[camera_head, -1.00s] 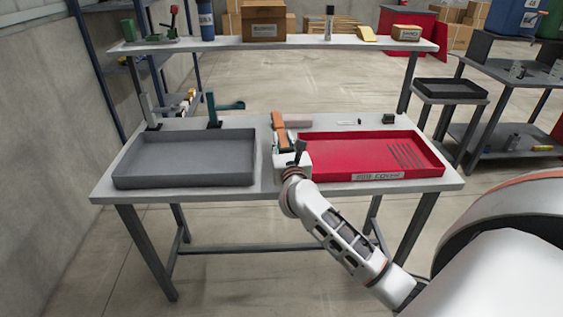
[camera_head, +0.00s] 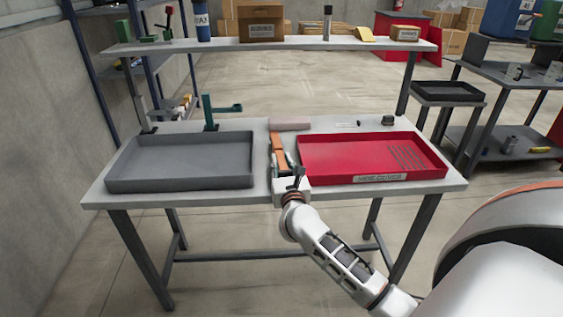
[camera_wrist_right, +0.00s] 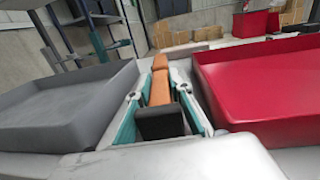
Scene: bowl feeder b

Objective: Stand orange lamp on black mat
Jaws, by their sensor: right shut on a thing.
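The orange lamp (camera_head: 278,143) is a jointed orange bar over the table strip between the grey tray and the red tray. In the right wrist view the lamp (camera_wrist_right: 160,85) points away from me, with a dark block (camera_wrist_right: 160,122) at its near end. My right gripper (camera_head: 282,162) is shut on it; its teal fingers (camera_wrist_right: 161,115) lie on either side. I cannot tell whether the lamp touches the table. I cannot make out a black mat for certain. My left gripper is out of view.
The grey tray (camera_head: 180,184) is left of the lamp and the red tray (camera_head: 330,180) close on its right. A pink block (camera_head: 290,124) lies behind. A teal stand (camera_head: 210,115) is at the back left. A shelf (camera_head: 350,45) spans above the back.

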